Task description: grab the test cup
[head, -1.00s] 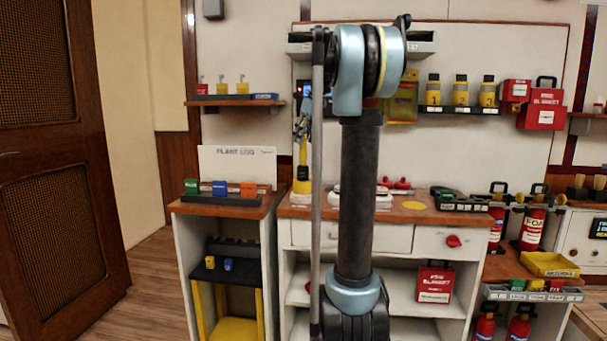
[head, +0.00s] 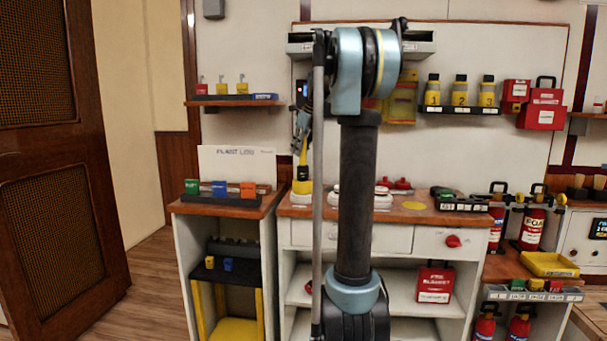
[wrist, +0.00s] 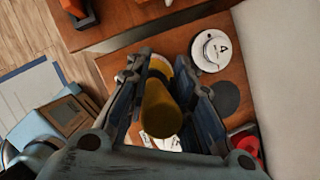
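The test cup, as I take it, is the yellow piece with a black band (head: 302,174) standing by the left end of the wooden counter. It has a slim yellow upper part, which leans slightly right, and a wider yellow foot on or at a white round base. In the wrist view a yellow cylinder (wrist: 161,108) lies between the two fingers of my gripper (wrist: 162,72). The fingers flank it closely; whether they touch it is unclear. In the head view my gripper (head: 301,132) is at its upper part, partly hidden behind my arm.
Red items (head: 398,183) stand further right. A lower cabinet (head: 225,207) with green, blue and orange blocks is at left. Bottles (head: 460,91) stand on a wall shelf.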

